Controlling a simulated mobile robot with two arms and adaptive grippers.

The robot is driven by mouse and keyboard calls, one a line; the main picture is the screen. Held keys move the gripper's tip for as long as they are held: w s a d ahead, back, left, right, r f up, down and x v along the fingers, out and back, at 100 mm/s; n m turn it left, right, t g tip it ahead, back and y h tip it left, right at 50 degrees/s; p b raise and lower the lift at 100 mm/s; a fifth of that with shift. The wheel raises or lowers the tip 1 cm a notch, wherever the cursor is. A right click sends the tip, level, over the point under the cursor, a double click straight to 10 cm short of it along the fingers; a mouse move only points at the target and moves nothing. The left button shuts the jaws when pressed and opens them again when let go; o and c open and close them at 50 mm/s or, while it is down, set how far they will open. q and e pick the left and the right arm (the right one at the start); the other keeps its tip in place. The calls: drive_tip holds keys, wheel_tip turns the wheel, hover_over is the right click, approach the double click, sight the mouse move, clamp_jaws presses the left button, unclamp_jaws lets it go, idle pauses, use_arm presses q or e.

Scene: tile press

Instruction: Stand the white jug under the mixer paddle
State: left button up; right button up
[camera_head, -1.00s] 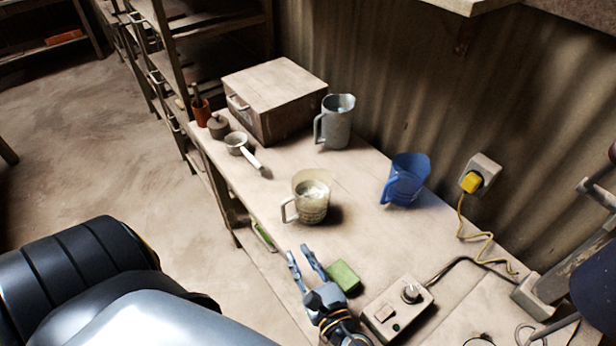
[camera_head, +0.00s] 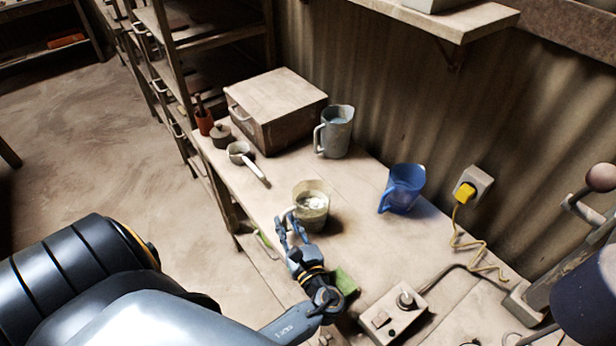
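The white jug (camera_head: 313,203), cream-coloured with pale contents, stands upright on the bench (camera_head: 352,238), its handle towards the lower left. My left gripper (camera_head: 288,222) is right at the handle, its fingers apart and partly covering it. I cannot tell whether the fingers touch the handle. The mixer paddle cannot be made out. A machine with a dark cylinder and a lever (camera_head: 571,285) stands at the right edge and may be the mixer. My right gripper is not in view.
A grey jug (camera_head: 337,135) and a blue jug (camera_head: 404,188) stand farther back. A green sponge-like block (camera_head: 346,281) lies beside my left gripper, with a control box (camera_head: 393,312) to its right. A wooden box (camera_head: 277,104) and a small pan (camera_head: 240,151) are at the far left.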

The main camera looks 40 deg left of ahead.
use_arm(q)
drive_tip(key=shift+x, duration=0.9)
drive_tip(key=shift+s+d+f, duration=0.1)
clamp_jaws()
